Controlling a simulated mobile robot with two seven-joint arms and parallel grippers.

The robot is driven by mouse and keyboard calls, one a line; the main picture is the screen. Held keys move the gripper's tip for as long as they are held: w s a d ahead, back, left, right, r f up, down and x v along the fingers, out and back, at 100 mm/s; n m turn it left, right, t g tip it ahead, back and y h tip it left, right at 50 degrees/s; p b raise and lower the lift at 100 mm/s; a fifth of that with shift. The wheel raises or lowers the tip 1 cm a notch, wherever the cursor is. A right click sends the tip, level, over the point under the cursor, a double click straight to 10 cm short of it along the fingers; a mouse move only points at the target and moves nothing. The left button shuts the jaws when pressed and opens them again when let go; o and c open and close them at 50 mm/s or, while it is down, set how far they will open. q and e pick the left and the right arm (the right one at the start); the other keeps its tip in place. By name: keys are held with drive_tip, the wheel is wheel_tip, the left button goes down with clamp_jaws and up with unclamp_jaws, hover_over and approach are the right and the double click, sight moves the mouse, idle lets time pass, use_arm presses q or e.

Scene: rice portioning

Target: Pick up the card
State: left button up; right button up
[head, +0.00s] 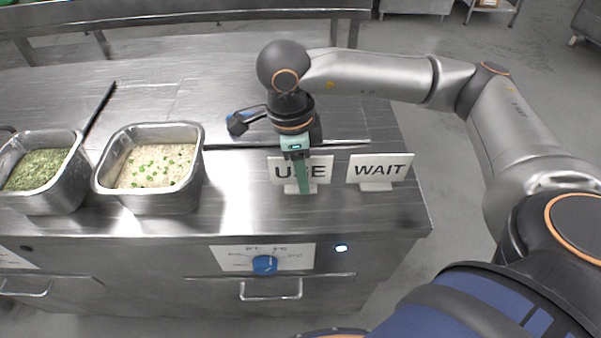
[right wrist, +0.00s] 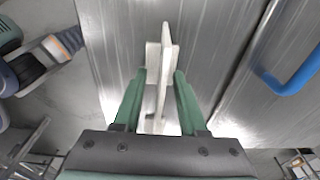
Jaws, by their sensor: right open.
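The white USE card (head: 281,171) stands upright in a small white stand on the steel counter. A second white card, WAIT (head: 382,168), stands to its right. My right gripper (head: 303,188) points down at the USE card, its green finger covering the middle of the word. In the right wrist view the white card (right wrist: 166,48) is seen edge-on between the two green fingers of my right gripper (right wrist: 160,78). The fingers are open, with one on each side of it. I cannot tell whether either finger touches it. My left gripper is not in view.
A steel pan of rice with green bits (head: 150,206) and a pan of green herbs (head: 45,200) sit at the left. The counter front has a blue dial (head: 265,265). A blue handle (right wrist: 295,78) shows at the right of the wrist view.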

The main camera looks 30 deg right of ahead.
drive_tip(key=shift+f, duration=0.15)
clamp_jaws()
idle(0.5)
